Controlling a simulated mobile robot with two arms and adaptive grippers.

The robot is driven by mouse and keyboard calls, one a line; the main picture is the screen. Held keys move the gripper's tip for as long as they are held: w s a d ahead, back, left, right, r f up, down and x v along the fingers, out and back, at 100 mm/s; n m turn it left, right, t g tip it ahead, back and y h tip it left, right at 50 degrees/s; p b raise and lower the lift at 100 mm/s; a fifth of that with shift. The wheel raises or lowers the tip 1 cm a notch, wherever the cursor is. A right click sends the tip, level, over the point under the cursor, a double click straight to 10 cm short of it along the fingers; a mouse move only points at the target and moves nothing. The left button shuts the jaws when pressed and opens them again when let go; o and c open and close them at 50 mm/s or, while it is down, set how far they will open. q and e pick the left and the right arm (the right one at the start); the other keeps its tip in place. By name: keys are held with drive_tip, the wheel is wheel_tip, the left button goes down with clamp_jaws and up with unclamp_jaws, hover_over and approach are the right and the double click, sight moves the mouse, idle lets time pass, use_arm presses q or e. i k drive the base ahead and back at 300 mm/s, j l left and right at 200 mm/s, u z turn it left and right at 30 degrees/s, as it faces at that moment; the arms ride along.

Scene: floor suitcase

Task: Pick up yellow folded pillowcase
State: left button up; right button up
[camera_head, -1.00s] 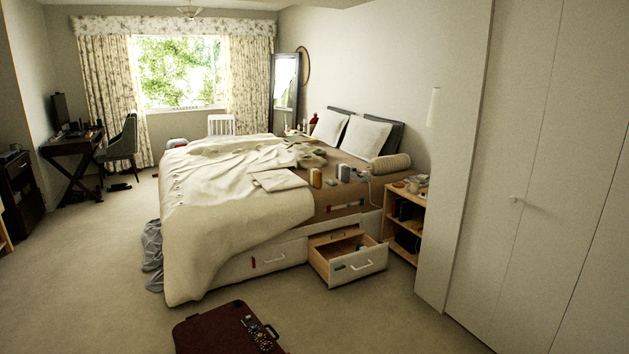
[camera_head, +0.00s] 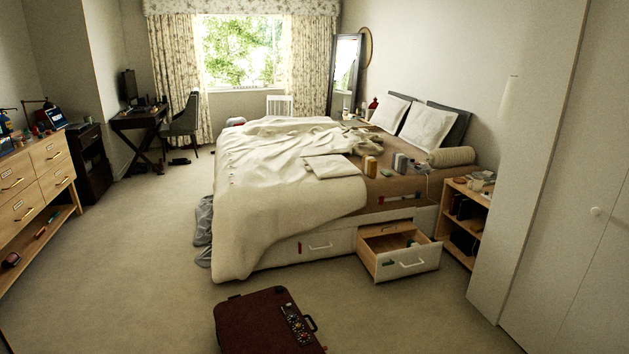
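A folded pale cream cloth (camera_head: 330,167) lies flat on top of the bed, near the middle of its front part; it looks like a folded pillowcase, though its yellow tint is weak. It rests partly on the rumpled cream duvet (camera_head: 265,175). Neither of my grippers shows in the head view.
The bed has an open drawer (camera_head: 405,265) jutting out at its front right. A dark red suitcase (camera_head: 255,322) lies on the floor in front. A wooden dresser (camera_head: 38,180) stands at left, a shelf unit (camera_head: 468,237) right of the bed. Carpet (camera_head: 135,255) between is clear.

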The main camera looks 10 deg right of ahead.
sight(368, 164)
drive_tip(key=i+l+z, duration=0.35)
drive_tip(key=i, duration=0.15)
drive_tip(key=i+l+z, duration=0.2)
drive_tip(key=i+z, duration=0.15)
drive_tip(key=i, duration=0.2)
drive_tip(key=i+z, duration=0.35)
drive_tip(key=i, duration=0.2)
